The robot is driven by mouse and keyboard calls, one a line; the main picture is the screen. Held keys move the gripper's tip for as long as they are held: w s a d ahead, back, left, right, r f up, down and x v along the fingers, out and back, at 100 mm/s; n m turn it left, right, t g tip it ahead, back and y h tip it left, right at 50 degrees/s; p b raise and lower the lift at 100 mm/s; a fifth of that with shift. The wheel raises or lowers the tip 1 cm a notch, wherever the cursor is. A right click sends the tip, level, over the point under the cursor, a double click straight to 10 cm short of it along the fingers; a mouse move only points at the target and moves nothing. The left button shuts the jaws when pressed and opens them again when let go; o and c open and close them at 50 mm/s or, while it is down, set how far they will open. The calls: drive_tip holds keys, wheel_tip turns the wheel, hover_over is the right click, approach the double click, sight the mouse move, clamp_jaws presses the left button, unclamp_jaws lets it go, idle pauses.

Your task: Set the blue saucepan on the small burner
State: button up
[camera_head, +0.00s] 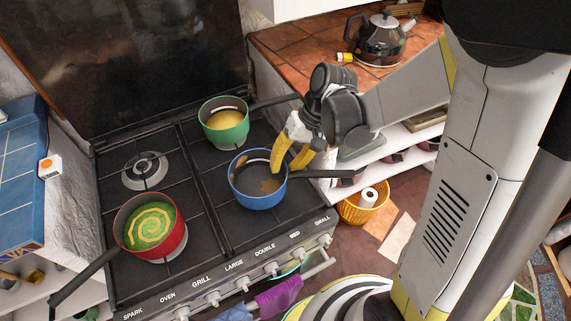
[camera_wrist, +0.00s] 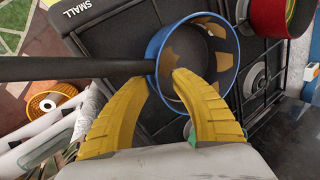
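The blue saucepan (camera_head: 258,198) is upright at the front right of the black hob, its dark handle (camera_head: 320,174) pointing right past the hob edge. It has brown patches inside and also shows in the wrist view (camera_wrist: 228,40). The burner under it is hidden. My gripper (camera_head: 285,170) has two yellow fingers at the pan's right side near the handle root. In the wrist view (camera_wrist: 163,75) one fingertip is inside the rim and the other outside, with a gap between them. A bare burner (camera_head: 145,171) is at the back left.
A green pan (camera_head: 225,133) stands behind the blue one, its handle pointing right. A red pan (camera_head: 150,240) with green and yellow contents is at the front left. Knobs line the hob's front. A kettle (camera_head: 377,38) stands on the tiled counter (camera_head: 290,58).

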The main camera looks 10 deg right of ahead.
drive_tip(key=s+v, duration=0.1)
drive_tip(key=v, duration=1.1)
drive_tip(key=s+d+r+t+h, duration=0.4)
drive_tip(key=s+t, duration=0.3)
drive_tip(key=shift+s+d+t+h, duration=0.25)
drive_tip(key=shift+s+t+h, duration=0.05)
drive_tip(key=shift+t, duration=0.1)
idle(0.4)
